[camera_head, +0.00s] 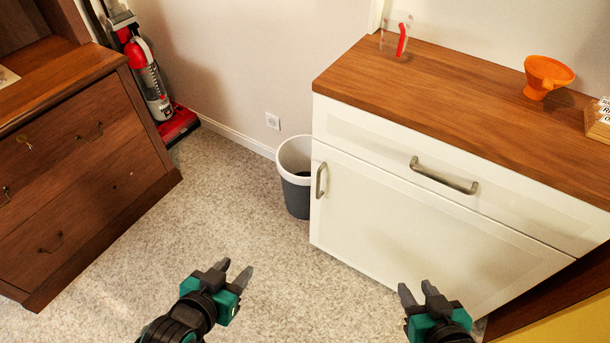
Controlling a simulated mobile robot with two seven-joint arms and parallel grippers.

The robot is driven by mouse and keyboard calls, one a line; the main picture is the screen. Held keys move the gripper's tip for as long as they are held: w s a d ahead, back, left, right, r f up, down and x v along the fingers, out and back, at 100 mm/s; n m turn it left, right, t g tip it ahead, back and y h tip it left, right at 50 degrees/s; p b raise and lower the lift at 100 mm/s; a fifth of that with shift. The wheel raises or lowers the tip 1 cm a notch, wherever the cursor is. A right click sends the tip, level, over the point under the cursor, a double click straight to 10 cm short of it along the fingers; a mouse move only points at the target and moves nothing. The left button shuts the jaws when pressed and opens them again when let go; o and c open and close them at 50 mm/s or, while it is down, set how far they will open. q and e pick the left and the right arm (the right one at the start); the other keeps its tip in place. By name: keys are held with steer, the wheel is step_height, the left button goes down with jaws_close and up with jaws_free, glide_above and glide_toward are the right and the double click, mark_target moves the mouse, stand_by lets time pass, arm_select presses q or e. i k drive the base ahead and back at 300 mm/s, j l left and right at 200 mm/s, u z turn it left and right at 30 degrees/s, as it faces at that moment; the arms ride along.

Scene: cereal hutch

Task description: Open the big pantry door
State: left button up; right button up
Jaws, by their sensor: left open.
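The white cabinet has a large lower door (420,225) that sits shut. Its upright metal handle (320,180) is near the door's left edge. Above the door is a shut drawer with a long metal handle (443,175). My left gripper (234,271) is open and empty over the carpet, left of and apart from the door. My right gripper (415,288) is open and empty in front of the lower part of the door, below and to the right of the upright handle. Neither gripper visibly touches anything.
A grey and white bin (296,190) stands just left of the cabinet, close to the handle. A brown wooden dresser (75,170) and a red vacuum cleaner (150,85) are at the left. An orange funnel (545,76) sits on the wooden countertop (450,95). Carpet (230,210) between the furniture is clear.

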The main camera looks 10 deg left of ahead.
mark_target(393, 230)
steer(key=i+j+z, duration=0.1)
steer(key=j, duration=0.35)
steer(key=i+j, duration=0.2)
steer(key=j, duration=0.25)
steer(key=i+j+z, duration=0.15)
steer(key=j, duration=0.3)
steer(key=i+j, duration=0.1)
steer(key=j, duration=0.4)
steer(key=i+j+z, duration=0.15)
steer(key=j, duration=0.3)
steer(key=k, duration=0.05)
